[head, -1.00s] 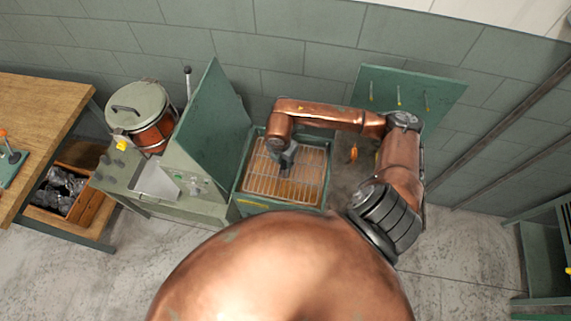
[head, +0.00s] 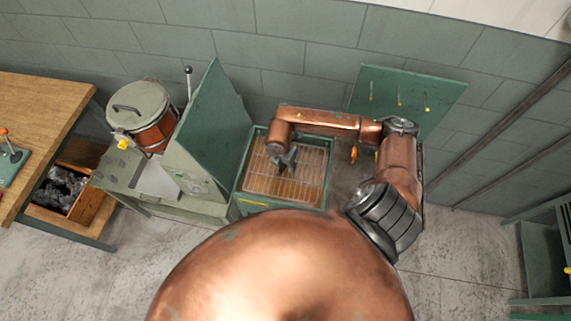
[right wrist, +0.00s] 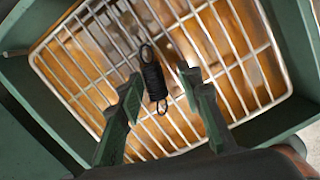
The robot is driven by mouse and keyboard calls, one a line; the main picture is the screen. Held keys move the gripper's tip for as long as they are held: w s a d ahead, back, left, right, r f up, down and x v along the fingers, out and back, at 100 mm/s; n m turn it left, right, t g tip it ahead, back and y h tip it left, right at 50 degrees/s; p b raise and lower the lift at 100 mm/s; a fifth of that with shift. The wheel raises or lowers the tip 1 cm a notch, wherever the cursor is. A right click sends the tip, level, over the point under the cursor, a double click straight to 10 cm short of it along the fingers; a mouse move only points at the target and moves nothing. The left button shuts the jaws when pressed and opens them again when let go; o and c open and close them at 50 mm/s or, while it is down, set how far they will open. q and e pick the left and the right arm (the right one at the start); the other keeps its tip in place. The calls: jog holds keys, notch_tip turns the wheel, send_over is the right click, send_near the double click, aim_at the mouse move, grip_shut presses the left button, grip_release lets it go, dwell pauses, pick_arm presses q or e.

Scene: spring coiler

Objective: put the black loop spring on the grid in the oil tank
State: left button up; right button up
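The oil tank (head: 241,187) is a green open box with a wire grid (head: 310,180) over amber oil; the grid fills much of the right wrist view (right wrist: 225,60). The black loop spring (right wrist: 153,78), a dark coil with a loop at each end, appears to lie on the grid bars. My right gripper (head: 284,166) is over the grid. In the right wrist view its fingers (right wrist: 162,76) are apart, one on each side of the spring, with a clear gap on the right side. The spring cannot be made out in the head view. My left gripper is out of view.
A green upright panel (head: 213,115) stands left of the tank, beside a machine with a lidded copper pot (head: 139,110). A green pegboard (head: 405,98) stands behind at right. A wooden table (head: 40,115) and a crate (head: 92,205) are at far left.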

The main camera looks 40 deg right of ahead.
aim_at(283, 169)
notch_tip(283, 169, up, 12)
jog(key=a, duration=0.1)
jog(key=shift+s+a+b, duration=0.25)
jog(key=shift+a+b, duration=0.1)
jog(key=shift+b, duration=0.05)
jog(key=shift+s+r, duration=0.1)
dwell(0.4)
